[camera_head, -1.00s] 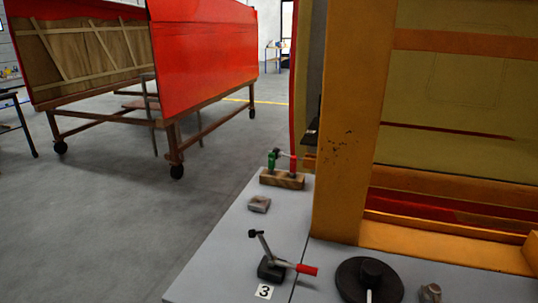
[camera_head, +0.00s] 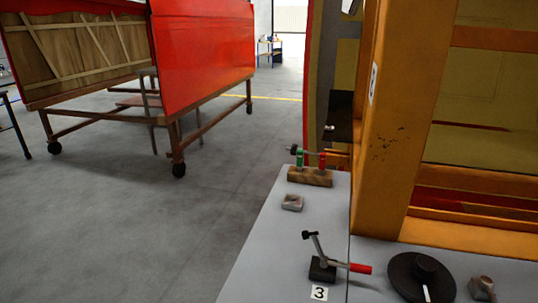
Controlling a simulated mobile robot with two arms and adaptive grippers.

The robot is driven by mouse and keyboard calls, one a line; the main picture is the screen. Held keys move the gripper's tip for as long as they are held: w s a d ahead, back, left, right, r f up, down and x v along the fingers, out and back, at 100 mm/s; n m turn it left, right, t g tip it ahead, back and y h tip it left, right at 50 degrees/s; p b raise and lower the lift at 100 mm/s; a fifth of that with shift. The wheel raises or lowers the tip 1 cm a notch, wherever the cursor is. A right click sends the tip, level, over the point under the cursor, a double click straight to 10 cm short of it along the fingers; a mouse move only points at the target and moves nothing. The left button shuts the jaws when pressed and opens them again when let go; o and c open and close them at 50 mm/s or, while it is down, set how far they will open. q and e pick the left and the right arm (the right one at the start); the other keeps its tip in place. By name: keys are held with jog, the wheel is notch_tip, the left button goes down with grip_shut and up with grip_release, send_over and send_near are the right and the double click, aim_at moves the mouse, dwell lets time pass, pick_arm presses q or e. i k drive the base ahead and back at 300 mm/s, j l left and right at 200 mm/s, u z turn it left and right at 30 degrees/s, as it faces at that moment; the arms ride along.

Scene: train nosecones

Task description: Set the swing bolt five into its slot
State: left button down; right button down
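Neither of my grippers is in view. I cannot pick out a swing bolt marked five or its slot. A dark plate (camera_head: 339,113) sticks out from the left side of the orange frame (camera_head: 385,130), with a small light fitting at its lower left. A white label (camera_head: 373,84) is on the frame post, too small to read. A toggle clamp (camera_head: 322,268) with a red handle stands on the grey table beside a tag (camera_head: 319,293) reading 3.
A wooden block (camera_head: 310,177) with green and red fittings and a small metal block (camera_head: 292,202) stand on the grey table (camera_head: 265,260). A black disc (camera_head: 421,277) lies at the front right. A red panel (camera_head: 205,55) on a wheeled wooden trolley stands left. Grey floor between is clear.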

aim_at(307, 152)
jog(key=i+j, duration=0.1)
jog(key=j, duration=0.35)
jog(key=i+j, duration=0.15)
jog(key=j, duration=0.25)
jog(key=i+j, duration=0.1)
jog(key=j, duration=0.35)
jog(key=i+j, duration=0.15)
jog(key=j, duration=0.25)
jog(key=i+j, duration=0.1)
jog(key=j, duration=0.35)
jog(key=i+j, duration=0.1)
jog(key=i, duration=1.4)
jog(key=i+l, duration=0.55)
jog(key=i, duration=0.15)
